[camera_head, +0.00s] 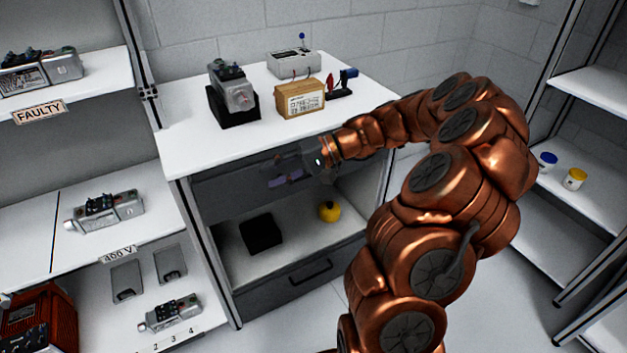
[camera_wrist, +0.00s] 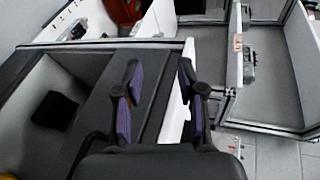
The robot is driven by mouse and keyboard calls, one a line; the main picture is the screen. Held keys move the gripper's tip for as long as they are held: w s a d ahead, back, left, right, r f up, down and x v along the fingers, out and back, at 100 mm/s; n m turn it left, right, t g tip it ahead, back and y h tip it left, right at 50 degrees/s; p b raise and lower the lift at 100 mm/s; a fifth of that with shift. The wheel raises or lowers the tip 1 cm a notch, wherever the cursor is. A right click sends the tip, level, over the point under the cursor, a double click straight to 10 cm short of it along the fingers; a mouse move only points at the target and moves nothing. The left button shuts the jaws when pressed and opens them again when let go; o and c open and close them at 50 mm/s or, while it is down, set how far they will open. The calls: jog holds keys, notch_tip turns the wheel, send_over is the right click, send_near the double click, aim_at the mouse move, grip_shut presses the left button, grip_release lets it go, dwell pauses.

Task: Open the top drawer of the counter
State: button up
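The counter (camera_head: 185,153) has a white top and a dark grey top drawer (camera_head: 222,190) just under it. The top drawer looks closed. My gripper (camera_head: 281,172) is at the right half of the drawer front, its purple-padded fingers close to the panel. In the wrist view my gripper (camera_wrist: 158,98) has its two fingers spread apart, with the dark drawer front (camera_wrist: 97,118) and the white counter edge behind them. The drawer's handle does not show clearly, being hidden by the gripper. I cannot tell whether it lies between the fingers.
An open shelf below the drawer holds a black box (camera_head: 261,232) and a yellow ball (camera_head: 330,211). A lower drawer (camera_head: 300,279) with a bar handle is closed. A servo unit (camera_head: 232,90), a cardboard box (camera_head: 300,98) and a meter (camera_head: 293,64) stand on the counter. Shelves flank both sides.

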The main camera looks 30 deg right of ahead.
jog(key=d+f+m+t+h+b, duration=0.1)
jog(key=d+f+m+t, duration=0.1)
jog(key=d+f, duration=0.35)
jog(key=w+d+f+m+t+b, duration=0.1)
jog(key=d+f+m+t, duration=0.15)
jog(key=d, duration=0.55)
jog(key=d+f+m+t+h+b, duration=0.1)
jog(key=d+f+t, duration=0.2)
jog(key=d, duration=0.4)
jog(key=shift+m, duration=0.25)
jog(key=shift+p+x, duration=0.4)
jog(key=shift+x, duration=3.65)
jog(key=shift+f, duration=0.1)
grip_shut()
